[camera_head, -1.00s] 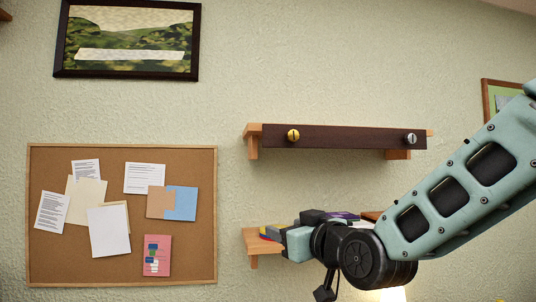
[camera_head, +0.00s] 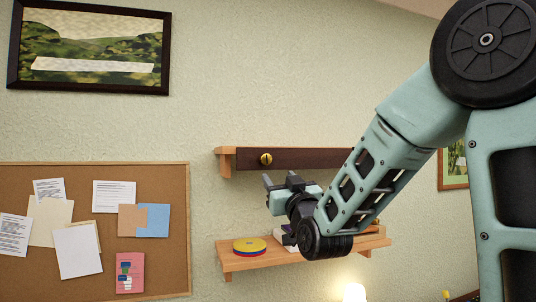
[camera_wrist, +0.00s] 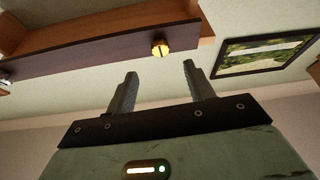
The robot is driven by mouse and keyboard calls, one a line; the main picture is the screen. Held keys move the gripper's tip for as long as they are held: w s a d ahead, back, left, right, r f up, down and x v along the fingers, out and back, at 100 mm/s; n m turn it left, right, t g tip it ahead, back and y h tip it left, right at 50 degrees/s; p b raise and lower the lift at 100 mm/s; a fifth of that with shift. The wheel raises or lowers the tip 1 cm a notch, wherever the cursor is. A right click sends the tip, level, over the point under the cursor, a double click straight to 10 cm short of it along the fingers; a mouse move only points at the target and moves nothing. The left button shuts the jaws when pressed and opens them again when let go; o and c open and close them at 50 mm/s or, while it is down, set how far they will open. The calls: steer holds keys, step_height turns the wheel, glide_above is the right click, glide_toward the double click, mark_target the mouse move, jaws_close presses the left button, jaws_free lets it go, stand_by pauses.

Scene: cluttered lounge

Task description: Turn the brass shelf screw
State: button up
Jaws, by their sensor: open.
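The brass shelf screw (camera_head: 265,159) is a round slotted head on the dark front board of the upper shelf (camera_head: 310,158), near its left end. In the wrist view the brass screw (camera_wrist: 160,48) shows beyond the fingertips, roughly between them. My gripper (camera_head: 279,180) is open and empty, a little below and to the right of the screw in the head view. In the wrist view my gripper (camera_wrist: 160,70) has its two fingers spread apart, not touching the screw. A silvery screw (camera_wrist: 5,80) is partly in view at the wrist view's left edge; my arm hides it in the head view.
A lower shelf (camera_head: 235,262) holds a stack of coloured discs (camera_head: 249,245) below my gripper. A corkboard (camera_head: 90,230) with papers and a framed landscape (camera_head: 90,45) hang at left. A lamp (camera_head: 354,292) glows below. The wall left of the upper shelf is clear.

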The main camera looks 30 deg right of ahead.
mark_target(267, 161)
steer(key=p+x, duration=0.4)
steer(key=x, duration=0.6)
steer(key=shift+p, duration=0.35)
steer(key=shift+s, duration=0.1)
steer(key=c, duration=1)
